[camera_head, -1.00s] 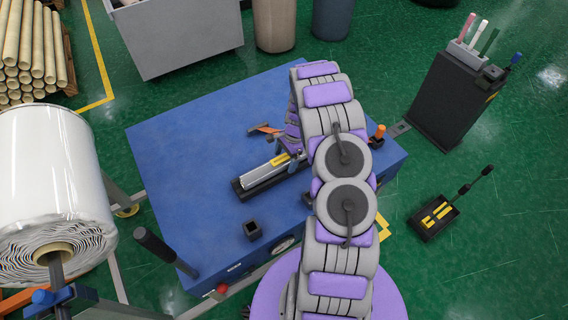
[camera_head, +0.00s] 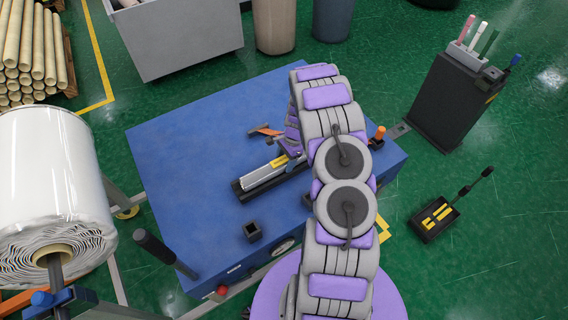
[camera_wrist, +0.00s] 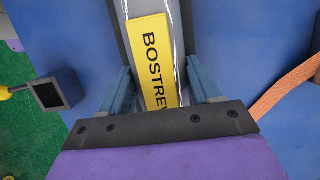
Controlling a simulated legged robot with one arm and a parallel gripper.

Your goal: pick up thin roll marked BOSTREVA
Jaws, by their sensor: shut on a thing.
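The thin roll (camera_wrist: 135,9) is in a clear wrap with a yellow label (camera_wrist: 155,60) whose visible letters read "BOSTREV"; the label's end is hidden by my gripper. In the head view the roll (camera_head: 262,174) lies lengthwise along a black cradle (camera_head: 241,193) on the blue table. My gripper (camera_wrist: 159,75) is shut on the roll, with one blue-grey finger on each side of it at the label. In the head view my arm hides most of the gripper. I cannot tell whether the roll is clear of the cradle.
An orange strap (camera_head: 265,130) lies beside the cradle on the blue table (camera_head: 190,140). A small black square holder (camera_head: 252,231) stands near the front edge. A large wrapped roll (camera_head: 48,180) is at the left. The table's left part is clear.

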